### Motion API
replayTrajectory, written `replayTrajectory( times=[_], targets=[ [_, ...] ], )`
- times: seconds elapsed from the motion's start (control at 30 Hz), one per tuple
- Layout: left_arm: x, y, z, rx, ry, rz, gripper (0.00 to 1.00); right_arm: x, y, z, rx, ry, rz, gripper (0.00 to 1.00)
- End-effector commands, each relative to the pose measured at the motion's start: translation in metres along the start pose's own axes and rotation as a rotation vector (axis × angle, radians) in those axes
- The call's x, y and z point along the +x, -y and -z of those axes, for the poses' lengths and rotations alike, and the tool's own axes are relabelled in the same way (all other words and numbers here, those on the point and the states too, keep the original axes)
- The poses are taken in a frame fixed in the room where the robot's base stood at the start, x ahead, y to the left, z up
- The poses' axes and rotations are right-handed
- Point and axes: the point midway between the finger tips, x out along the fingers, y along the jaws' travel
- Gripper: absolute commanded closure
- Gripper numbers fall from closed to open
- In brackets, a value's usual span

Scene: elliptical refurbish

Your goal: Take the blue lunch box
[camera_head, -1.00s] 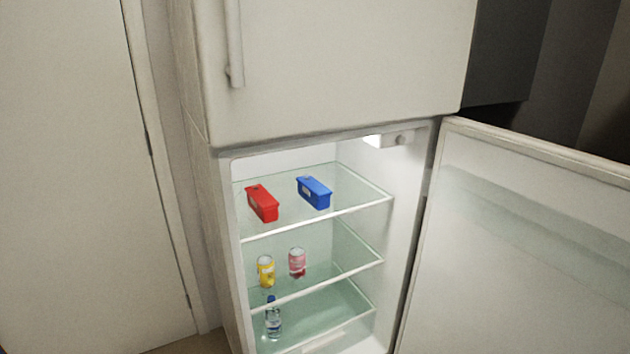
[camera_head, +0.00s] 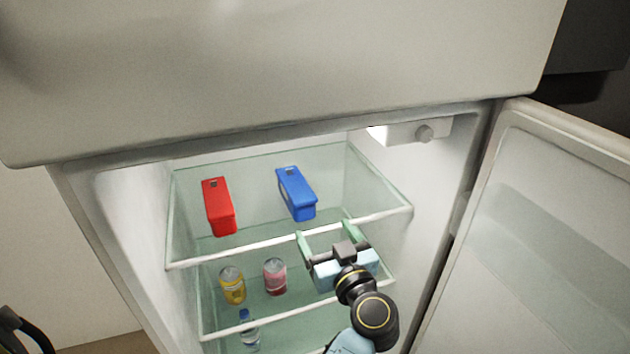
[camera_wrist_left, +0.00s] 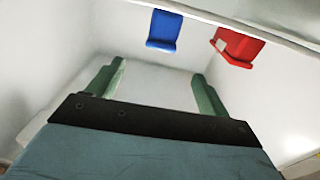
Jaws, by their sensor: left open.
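The blue lunch box (camera_head: 296,194) stands on the top glass shelf of the open fridge, to the right of a red box (camera_head: 219,206). My left gripper (camera_head: 325,232) is open and empty, in front of the top shelf's front edge, below and slightly right of the blue box and apart from it. In the left wrist view, the blue lunch box (camera_wrist_left: 164,30) shows beyond the open fingers of my left gripper (camera_wrist_left: 158,72), near the top edge. The red box (camera_wrist_left: 237,46) is to its right there. My right gripper is not in view.
The top shelf (camera_head: 260,240) has a pale front rim. The open fridge door (camera_head: 545,230) bounds the right side.

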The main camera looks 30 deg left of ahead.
Motion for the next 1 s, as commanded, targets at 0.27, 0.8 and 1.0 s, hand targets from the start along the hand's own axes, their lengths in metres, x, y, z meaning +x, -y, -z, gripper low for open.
replayTrajectory(
  times=[0.27, 0.8, 1.0],
  targets=[
    [0.039, 0.003, 0.002, -0.001, 0.012, 0.02, 0.21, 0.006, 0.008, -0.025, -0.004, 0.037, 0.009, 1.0],
    [0.093, 0.003, -0.004, 0.0, 0.013, 0.017, 0.21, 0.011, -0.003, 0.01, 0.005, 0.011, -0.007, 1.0],
    [0.112, 0.001, -0.012, -0.001, 0.014, 0.017, 0.21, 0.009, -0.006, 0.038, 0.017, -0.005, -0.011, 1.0]
  ],
)
